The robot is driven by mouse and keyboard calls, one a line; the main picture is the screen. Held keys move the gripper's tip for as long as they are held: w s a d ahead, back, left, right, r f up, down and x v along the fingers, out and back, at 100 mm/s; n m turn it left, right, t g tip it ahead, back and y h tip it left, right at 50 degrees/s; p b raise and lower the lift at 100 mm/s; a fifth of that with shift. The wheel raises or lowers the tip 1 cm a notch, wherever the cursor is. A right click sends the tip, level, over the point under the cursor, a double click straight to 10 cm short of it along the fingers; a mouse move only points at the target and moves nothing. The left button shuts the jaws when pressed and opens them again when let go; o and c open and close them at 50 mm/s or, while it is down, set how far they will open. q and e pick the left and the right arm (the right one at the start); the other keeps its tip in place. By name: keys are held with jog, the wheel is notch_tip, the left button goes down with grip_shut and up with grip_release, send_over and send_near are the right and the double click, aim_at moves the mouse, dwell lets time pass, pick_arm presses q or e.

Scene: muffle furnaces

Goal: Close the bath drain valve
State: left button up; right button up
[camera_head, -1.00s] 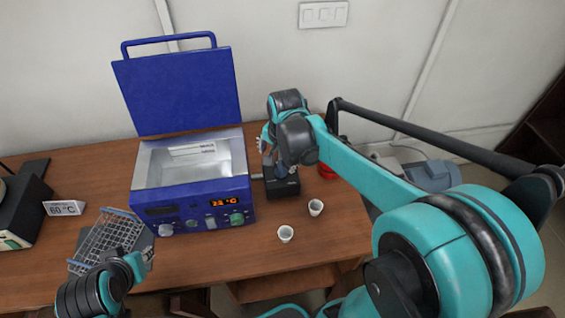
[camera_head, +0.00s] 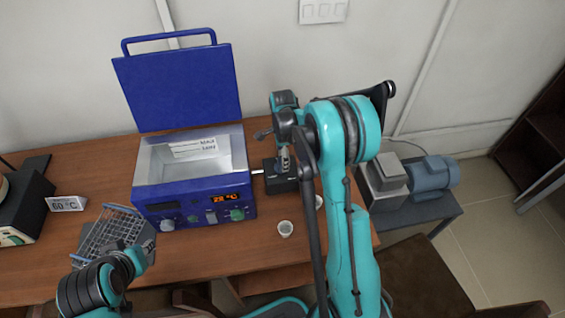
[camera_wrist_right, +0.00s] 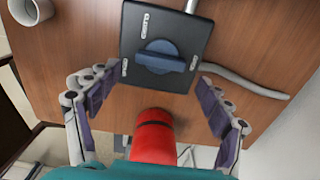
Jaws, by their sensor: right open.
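The bath (camera_head: 195,170) is a blue box with a steel basin and raised lid. Right beside it sits a small black valve box (camera_head: 279,186). In the right wrist view the valve box (camera_wrist_right: 178,25) carries a blue knob (camera_wrist_right: 160,57) and small white labels too blurred to read. The knob's bar lies roughly crosswise there. My right gripper (camera_wrist_right: 155,85) is open and empty, its fingers spread either side of the box's near edge, not visibly touching the knob. In the head view my left gripper (camera_head: 137,262) is by the wire basket; its fingers are unclear.
A wire basket (camera_head: 112,230) and a 60 °C sign (camera_head: 66,203) are at left. A pipe (camera_wrist_right: 245,82) runs beside the box.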

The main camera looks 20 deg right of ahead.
aim_at(281, 166)
jog(key=shift+f, duration=1.45)
jog(key=c, duration=1.1)
jog(key=shift+c, duration=0.2)
